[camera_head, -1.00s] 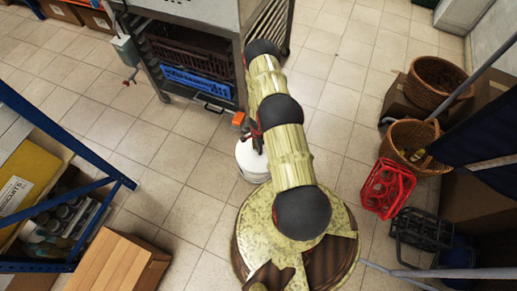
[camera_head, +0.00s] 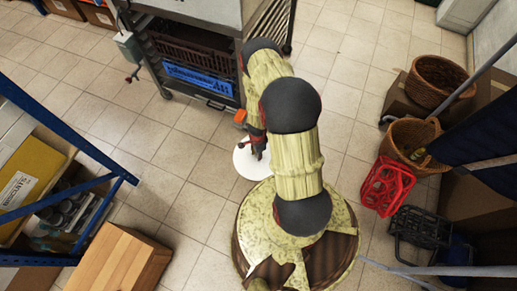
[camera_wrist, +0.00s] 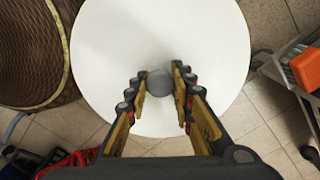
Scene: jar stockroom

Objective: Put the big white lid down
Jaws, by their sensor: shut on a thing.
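The big white lid (camera_wrist: 103,55) is a wide, smooth round disc with a small grey knob (camera_wrist: 160,83) in its middle. It fills the centre of the wrist view. My gripper (camera_wrist: 159,76) is shut on the knob, with a finger on each side. In the head view the lid (camera_head: 247,162) shows as a white disc in front of my arm, and my gripper (camera_head: 259,152) is over it, partly hidden by the arm. What lies under the lid is hidden, and its height above the floor is hard to tell.
A metal trolley with a blue crate (camera_head: 198,80) and an orange item (camera_head: 240,117) stands behind the lid. A red crate (camera_head: 385,186) and wicker baskets (camera_head: 410,145) are on the right. A wooden box (camera_head: 122,258) is at lower left. Tiled floor left of the lid is clear.

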